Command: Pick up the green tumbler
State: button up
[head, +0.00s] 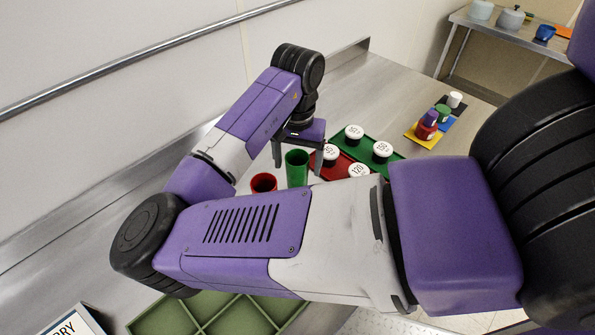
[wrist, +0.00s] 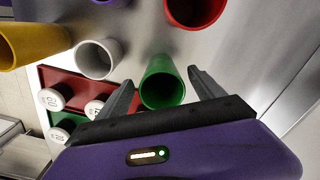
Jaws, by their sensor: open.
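The green tumbler (head: 297,167) stands upright on the steel counter, open end up. In the wrist view the green tumbler (wrist: 162,84) lies between the two fingers, with a gap on each side. My gripper (head: 299,155) is open and empty above and around the tumbler in the head view. In the wrist view my gripper (wrist: 163,80) has its fingers spread, one on each side of the tumbler. Contact with the tumbler does not show.
A red tumbler (head: 263,183) stands close left of the green one. White (wrist: 97,58) and yellow (wrist: 35,45) tumblers are near. Red (head: 327,166) and green (head: 397,159) trays hold white-topped weights to the right. Coloured mats with cups lie farther right.

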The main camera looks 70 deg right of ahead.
jog(key=shift+w+d+f+p, duration=0.1)
jog(key=shift+f+p, duration=0.1)
jog(key=shift+f, duration=0.95)
jog(key=shift+d+f+p, duration=0.1)
jog(key=shift+f+p, duration=0.05)
jog(key=shift+f, duration=1)
jog(key=c, duration=1.5)
jog(key=shift+r, duration=0.15)
